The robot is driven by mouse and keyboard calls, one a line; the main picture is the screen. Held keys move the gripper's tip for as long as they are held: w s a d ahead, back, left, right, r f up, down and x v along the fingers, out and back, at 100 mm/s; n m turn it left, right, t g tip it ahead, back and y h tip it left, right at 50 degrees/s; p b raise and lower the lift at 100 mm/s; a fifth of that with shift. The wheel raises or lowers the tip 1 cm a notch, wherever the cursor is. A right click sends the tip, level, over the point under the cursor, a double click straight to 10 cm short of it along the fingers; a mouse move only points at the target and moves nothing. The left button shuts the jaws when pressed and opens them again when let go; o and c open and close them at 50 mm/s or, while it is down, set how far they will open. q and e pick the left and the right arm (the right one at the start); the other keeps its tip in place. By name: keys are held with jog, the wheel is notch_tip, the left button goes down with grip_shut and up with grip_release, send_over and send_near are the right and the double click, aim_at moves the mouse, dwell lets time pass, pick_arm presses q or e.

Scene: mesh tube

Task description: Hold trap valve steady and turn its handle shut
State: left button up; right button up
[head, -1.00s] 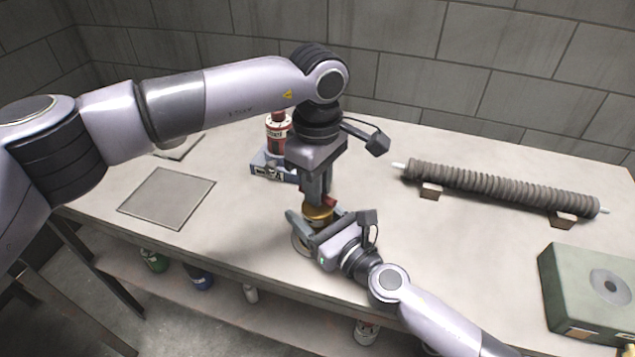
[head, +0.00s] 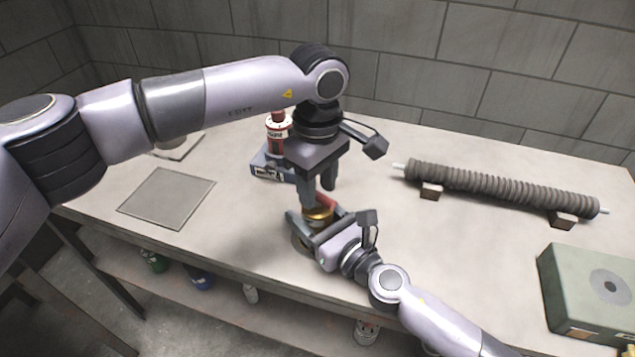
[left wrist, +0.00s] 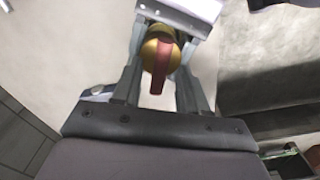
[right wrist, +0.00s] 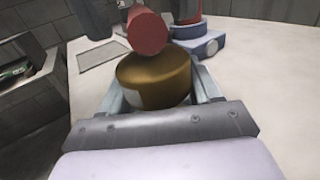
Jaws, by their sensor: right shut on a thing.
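The trap valve has a round brass body (head: 317,214), which also shows in the right wrist view (right wrist: 155,80). My right gripper (head: 312,226) is shut around this body from the front, low over the table. A red handle (left wrist: 161,67) sits on top of the brass and also shows in the head view (head: 326,201). My left gripper (head: 319,195) points down above the valve, its fingers apart. In the left wrist view its fingers stand either side of the handle with gaps. The valve's lower part is mostly hidden by my right gripper.
A ribbed tube (head: 500,187) rests on blocks at right, and a green case (head: 590,290) is front right. A flat grey plate (head: 167,198) lies left. The table's front edge is near.

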aim_at(318, 192)
jog(key=shift+f, duration=0.1)
pick_arm(q)
notch_tip(318, 192, up, 12)
dwell(0.5)
pick_arm(e)
jog(key=o, duration=1.3)
jog(key=shift+c, duration=0.2)
